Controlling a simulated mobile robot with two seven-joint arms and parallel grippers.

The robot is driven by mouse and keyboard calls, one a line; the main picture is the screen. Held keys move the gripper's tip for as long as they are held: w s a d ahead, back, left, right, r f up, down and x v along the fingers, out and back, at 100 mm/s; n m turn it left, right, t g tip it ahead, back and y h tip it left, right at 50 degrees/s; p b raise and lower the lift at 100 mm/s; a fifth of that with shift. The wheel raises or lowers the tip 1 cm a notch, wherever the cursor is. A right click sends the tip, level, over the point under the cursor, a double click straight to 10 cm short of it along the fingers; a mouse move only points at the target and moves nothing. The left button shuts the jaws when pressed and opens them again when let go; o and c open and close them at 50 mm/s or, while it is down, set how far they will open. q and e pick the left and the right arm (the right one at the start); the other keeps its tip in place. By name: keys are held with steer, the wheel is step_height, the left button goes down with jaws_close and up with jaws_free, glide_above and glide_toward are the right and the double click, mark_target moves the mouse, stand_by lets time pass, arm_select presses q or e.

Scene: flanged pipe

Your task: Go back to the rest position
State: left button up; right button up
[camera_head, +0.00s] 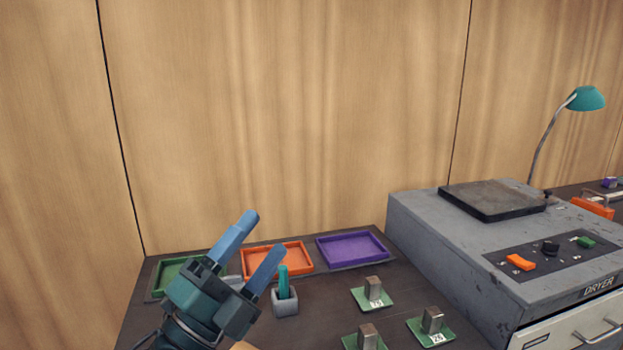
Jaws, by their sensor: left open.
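My left gripper (257,238) is in the lower left of the head view. Its two blue fingers are spread apart, point up and to the right, and hold nothing. It is in front of the green tray and partly in front of the orange tray (292,261). The green tray (163,272) is partly hidden behind it. A small grey holder (286,305) with a teal stick (283,281) in it stands just right of the gripper. My right gripper does not show.
A purple tray (352,248) lies at the back of the dark table (315,308). Several green plates with metal blocks (372,291) stand nearer. A grey dryer (480,240) fills the right side, with a teal lamp (586,98) behind it. A wooden wall (290,120) closes off the back.

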arm_select(q)
steer(key=s+a+f+n+g+y, duration=0.1)
steer(key=a+f+n+g+y, duration=0.1)
steer(key=a+f+n+y, duration=0.65)
steer(key=s+a+f+n+g+y, duration=0.1)
steer(key=a+f+n+g+y, duration=0.2)
steer(key=f+n+y, duration=0.6)
steer(key=s+a+f+n+g+h, duration=0.2)
steer(key=s+f+n+g, duration=0.6)
steer(key=s+f, duration=1.05)
steer(key=w+d+f+m+t+h+p, duration=0.2)
steer(key=w+d+f+m+t+h, duration=0.1)
steer(key=w+d+t, duration=0.2)
steer(key=shift+w+d+f, duration=0.25)
steer(key=shift+w+d, duration=0.1)
steer(key=shift+d, duration=0.2)
